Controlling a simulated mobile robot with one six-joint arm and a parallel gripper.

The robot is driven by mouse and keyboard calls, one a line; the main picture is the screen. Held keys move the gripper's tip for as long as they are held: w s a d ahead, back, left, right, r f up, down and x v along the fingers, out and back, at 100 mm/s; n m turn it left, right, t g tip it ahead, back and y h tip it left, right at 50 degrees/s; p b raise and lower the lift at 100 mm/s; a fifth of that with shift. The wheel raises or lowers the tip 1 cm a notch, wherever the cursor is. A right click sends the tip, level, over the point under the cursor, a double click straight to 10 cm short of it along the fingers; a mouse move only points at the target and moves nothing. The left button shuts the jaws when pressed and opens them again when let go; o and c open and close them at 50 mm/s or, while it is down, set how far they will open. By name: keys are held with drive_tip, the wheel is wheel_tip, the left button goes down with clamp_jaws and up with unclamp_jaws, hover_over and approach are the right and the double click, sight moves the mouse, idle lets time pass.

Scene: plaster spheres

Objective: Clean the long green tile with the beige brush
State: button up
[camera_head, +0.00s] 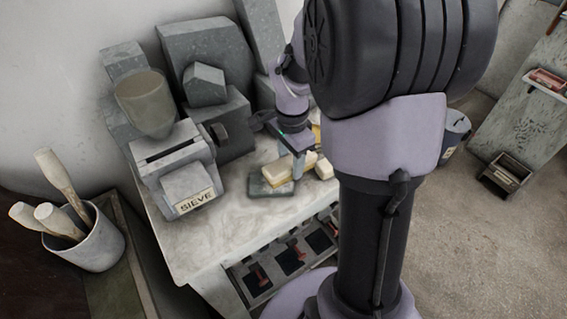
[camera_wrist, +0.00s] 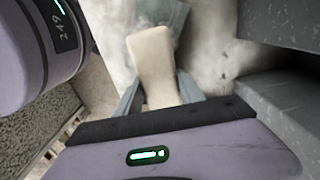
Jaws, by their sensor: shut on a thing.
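The beige brush (camera_head: 276,172) has a pale back over a yellowish underside. It sits over the dark green tile (camera_head: 257,188) on the worktop; whether it touches the tile is hard to tell. My gripper (camera_head: 298,168) points down at the brush's right end, partly hidden behind my arm. In the wrist view, its fingers (camera_wrist: 160,98) are shut on the pale back of the brush (camera_wrist: 152,55), which extends away from them. A greyish-green patch past the brush in that view may be the tile. Most of the tile is covered in both views.
Another pale block (camera_head: 325,168) lies just right of the gripper. A grey machine marked SIEVE (camera_head: 185,180) stands left on the marble worktop (camera_head: 215,235). A cup of tools (camera_head: 88,245) is at far left. The worktop's front left is clear.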

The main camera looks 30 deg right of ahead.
sight(276, 168)
drive_tip(key=shift+d, duration=0.15)
drive_tip(key=shift+s+a+b, duration=0.1)
drive_tip(key=shift+a+b, duration=0.45)
drive_tip(key=shift+a, duration=1.8)
drive_tip(key=shift+d+r+p, duration=0.45)
drive_tip(key=shift+d, duration=0.15)
drive_tip(key=shift+d+r+p, duration=0.4)
drive_tip(key=shift+d+p, duration=0.05)
drive_tip(key=shift+d, duration=0.15)
drive_tip(key=shift+f, duration=0.3)
drive_tip(key=shift+f+b, duration=0.6)
drive_tip(key=shift+b, duration=0.2)
